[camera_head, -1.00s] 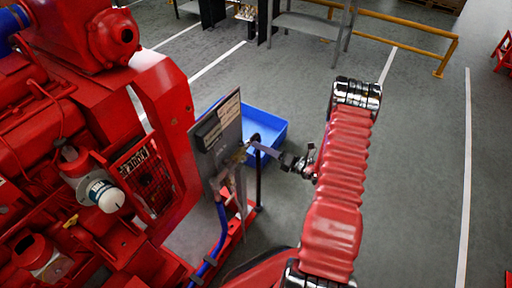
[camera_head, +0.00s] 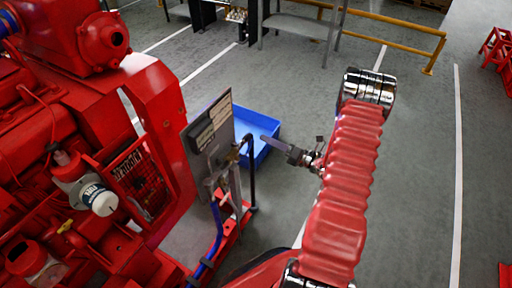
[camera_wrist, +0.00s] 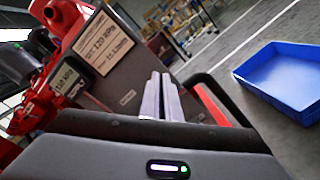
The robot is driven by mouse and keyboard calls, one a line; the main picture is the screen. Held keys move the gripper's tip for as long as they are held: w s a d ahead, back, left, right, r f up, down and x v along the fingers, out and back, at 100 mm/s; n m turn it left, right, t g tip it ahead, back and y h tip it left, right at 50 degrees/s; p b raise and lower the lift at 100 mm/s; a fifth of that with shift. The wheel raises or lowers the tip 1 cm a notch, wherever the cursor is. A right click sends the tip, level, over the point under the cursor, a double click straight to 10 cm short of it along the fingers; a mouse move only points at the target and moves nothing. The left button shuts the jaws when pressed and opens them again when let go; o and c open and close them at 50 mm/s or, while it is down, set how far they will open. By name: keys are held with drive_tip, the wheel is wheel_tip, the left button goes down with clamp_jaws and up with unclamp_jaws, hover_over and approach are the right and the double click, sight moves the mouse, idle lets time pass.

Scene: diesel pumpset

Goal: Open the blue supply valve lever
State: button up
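A brass valve (camera_head: 234,155) sits on the pipework just in front of the upright grey panel (camera_head: 207,134). A blue hose (camera_head: 216,232) runs down below it, and a dark bent pipe (camera_head: 252,178) stands to its right. I cannot make out a blue lever for certain. My gripper (camera_head: 264,140) points left toward the panel, its tips a little right of the valve and apart from it in the picture. In the wrist view my gripper's fingers (camera_wrist: 161,97) lie side by side, with nothing seen between them. The valve is not clearly visible there.
A red diesel engine (camera_head: 75,120) fills the left. A blue bin (camera_head: 262,128) lies on the floor behind the panel and also shows in the wrist view (camera_wrist: 285,78). A yellow rail (camera_head: 390,40) and grey shelf (camera_head: 300,25) stand behind.

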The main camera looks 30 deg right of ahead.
drive_tip(key=s+r+m, duration=0.1)
drive_tip(key=m, duration=0.1)
drive_tip(key=s+r+m+h, duration=0.1)
drive_tip(key=s+r+m, duration=0.2)
drive_tip(key=m, duration=0.1)
drive_tip(key=shift+s+d+r, duration=0.1)
drive_tip(key=shift+s+r, duration=0.1)
drive_tip(key=shift+s, duration=0.05)
clamp_jaws()
drive_tip(key=s+a+m, duration=0.1)
drive_tip(key=m, duration=0.3)
drive_tip(key=s+a+m+g, duration=0.1)
drive_tip(key=s+m, duration=0.1)
drive_tip(key=m, duration=0.3)
drive_tip(key=s+a+f+m+h, duration=0.1)
drive_tip(key=m, duration=0.3)
drive_tip(key=shift+s+a+m, duration=0.25)
drive_tip(key=shift+a+m, duration=0.05)
drive_tip(key=shift+a, duration=0.05)
drive_tip(key=w+a+f, duration=0.1)
drive_tip(key=w+f, duration=0.4)
drive_tip(key=w, duration=0.5)
drive_tip(key=shift+w+a+f, duration=0.15)
drive_tip(key=shift+a+f, duration=0.05)
drive_tip(key=shift+a, duration=0.15)
